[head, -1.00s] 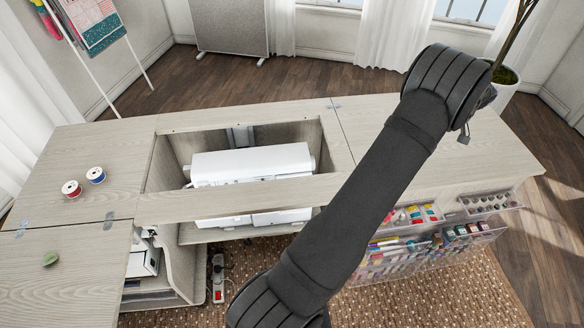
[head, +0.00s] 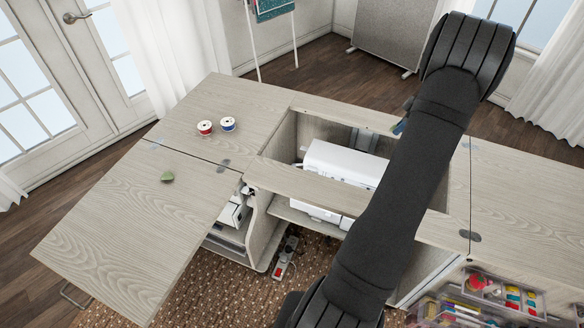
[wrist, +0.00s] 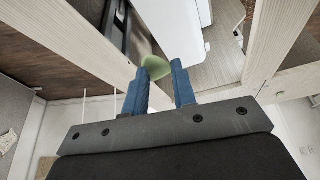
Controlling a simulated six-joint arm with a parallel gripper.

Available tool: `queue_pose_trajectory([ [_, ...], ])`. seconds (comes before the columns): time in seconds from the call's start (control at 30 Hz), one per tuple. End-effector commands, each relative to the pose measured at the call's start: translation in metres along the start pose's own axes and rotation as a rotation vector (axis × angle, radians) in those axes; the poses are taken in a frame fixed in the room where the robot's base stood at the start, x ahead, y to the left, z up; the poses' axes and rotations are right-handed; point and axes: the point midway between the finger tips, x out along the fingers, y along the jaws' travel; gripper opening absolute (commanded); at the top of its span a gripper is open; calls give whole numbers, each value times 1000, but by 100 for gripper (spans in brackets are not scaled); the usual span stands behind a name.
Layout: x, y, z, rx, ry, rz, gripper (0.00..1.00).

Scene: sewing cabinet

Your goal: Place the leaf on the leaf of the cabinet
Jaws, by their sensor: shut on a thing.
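My gripper (wrist: 160,72) has blue fingers and is shut on a light green leaf-like piece (wrist: 155,65), held at the fingertips. In the head view only a bit of my gripper (head: 399,126) shows beside my arm, over the back of the cabinet opening; the held piece cannot be made out there. The cabinet's wooden side leaf (head: 135,225) extends at the left, flat and level with the top. Another small green piece (head: 167,176) lies on it near the hinge seam. My gripper is well to the right of that leaf.
A red spool (head: 205,127) and a blue spool (head: 228,124) stand on the cabinet top behind the leaf. A white sewing machine (head: 340,165) sits in the opening. Clear organisers (head: 480,300) hang at the right. Most of the side leaf is bare.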

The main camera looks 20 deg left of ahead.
Motion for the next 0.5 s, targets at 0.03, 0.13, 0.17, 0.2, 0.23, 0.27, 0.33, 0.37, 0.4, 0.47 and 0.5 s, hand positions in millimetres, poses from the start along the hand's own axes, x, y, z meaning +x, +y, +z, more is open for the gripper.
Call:
queue_pose_trajectory([
  [0.03,11,-10,-28,-62,1,-26,4],
  [0.13,29,-32,-73,-177,2,-72,4],
  [0.17,35,-40,-86,-211,3,-86,4],
  [0.2,41,-50,-103,-258,4,-105,4],
  [0.23,46,-58,-116,-291,4,-119,4],
  [0.27,51,-66,-128,-326,5,-132,4],
  [0.33,62,-87,-155,-405,6,-166,4],
  [0.37,67,-96,-166,-439,6,-179,4],
  [0.4,72,-109,-181,-485,7,-197,4],
  [0.47,81,-129,-202,-552,8,-226,4],
  [0.5,86,-143,-215,-598,9,-244,4],
])
